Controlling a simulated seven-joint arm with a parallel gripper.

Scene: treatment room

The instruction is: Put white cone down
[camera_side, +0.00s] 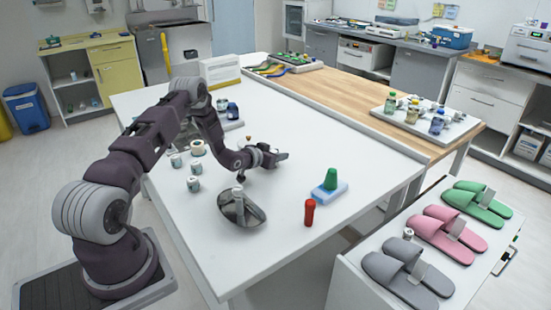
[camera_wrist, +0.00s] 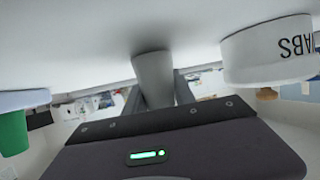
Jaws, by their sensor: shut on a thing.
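My gripper (camera_side: 278,157) is low over the white table, right of the middle of its left half in the side view. In the wrist view, which looks upside down, the white cone (camera_wrist: 153,75) is between my gripper's fingers (camera_wrist: 158,92), and they are shut on it. Its wider end points at the white tabletop and is at or very near it; I cannot tell if it touches. In the side view I cannot make out the cone at my gripper.
A green cone on a blue block (camera_side: 327,192), a red bottle (camera_side: 309,212) and a metal kidney dish (camera_side: 242,209) stand nearer the front. A white tub (camera_wrist: 265,52) is close beside the cone. Small white jars (camera_side: 194,184) stand left. The tabletop right of my gripper is clear.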

